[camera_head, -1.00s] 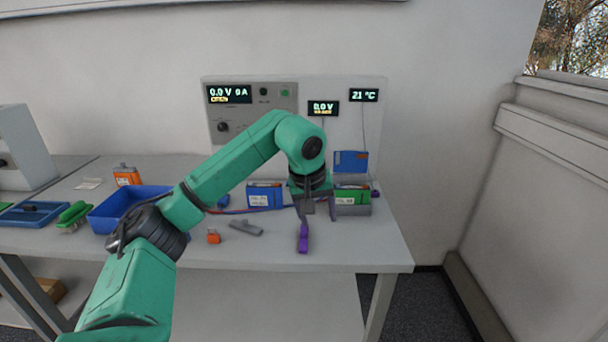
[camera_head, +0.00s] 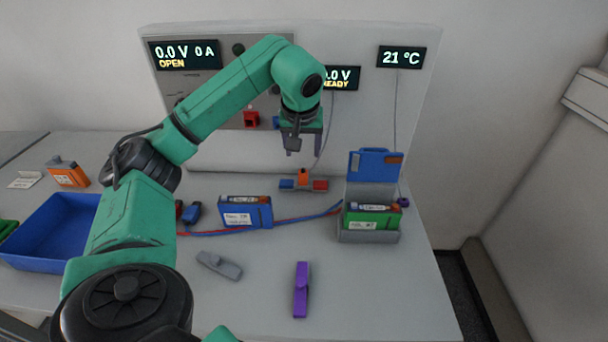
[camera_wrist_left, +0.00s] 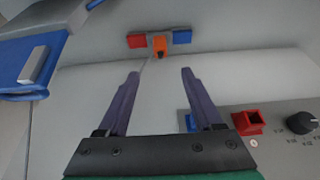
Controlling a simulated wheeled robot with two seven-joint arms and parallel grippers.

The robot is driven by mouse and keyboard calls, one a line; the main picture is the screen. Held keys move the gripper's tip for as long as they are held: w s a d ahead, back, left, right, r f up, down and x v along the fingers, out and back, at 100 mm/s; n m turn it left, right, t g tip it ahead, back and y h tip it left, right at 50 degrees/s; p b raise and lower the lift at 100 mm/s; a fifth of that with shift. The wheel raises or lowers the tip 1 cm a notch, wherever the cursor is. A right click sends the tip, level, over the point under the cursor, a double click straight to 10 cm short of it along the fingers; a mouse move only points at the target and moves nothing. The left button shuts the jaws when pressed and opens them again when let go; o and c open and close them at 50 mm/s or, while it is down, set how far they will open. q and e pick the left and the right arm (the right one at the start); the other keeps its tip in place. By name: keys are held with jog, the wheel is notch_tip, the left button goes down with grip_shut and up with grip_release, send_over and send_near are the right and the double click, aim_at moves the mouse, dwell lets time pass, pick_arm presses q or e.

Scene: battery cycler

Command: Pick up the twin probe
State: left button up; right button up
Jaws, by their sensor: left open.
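The twin probe (camera_head: 303,183) has an orange middle with a red end and a blue end. It sits at the back of the bench, near the foot of the panel. In the left wrist view the twin probe (camera_wrist_left: 158,45) shows beyond the fingertips. My left gripper (camera_head: 295,146) hangs above it in the head view, fingers pointing down. Its two dark fingers stand apart and empty in the wrist view (camera_wrist_left: 158,76), with a gap between them and the probe. My right gripper does not show.
A purple clip (camera_head: 301,290) and a grey clip (camera_head: 219,265) lie in front. The panel carries red (camera_head: 251,119) and blue sockets.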

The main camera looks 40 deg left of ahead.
pick_arm(q)
send_over(303, 172)
jog(key=s+d, duration=0.2)
notch_tip(303, 172, down, 5)
jog(key=shift+a+f+p, duration=0.15)
jog(key=shift+p, duration=0.3)
jog(key=p+x, duration=0.1)
jog(key=x, duration=0.4)
jog(key=shift+w+a+f+p, duration=0.2)
jog(key=shift+a+f+p, duration=0.05)
jog(key=shift+p, duration=0.1)
jog(key=shift+w+a+f, duration=0.15)
jog(key=shift+f, duration=0.25)
jog(key=c, duration=1)
grip_shut()
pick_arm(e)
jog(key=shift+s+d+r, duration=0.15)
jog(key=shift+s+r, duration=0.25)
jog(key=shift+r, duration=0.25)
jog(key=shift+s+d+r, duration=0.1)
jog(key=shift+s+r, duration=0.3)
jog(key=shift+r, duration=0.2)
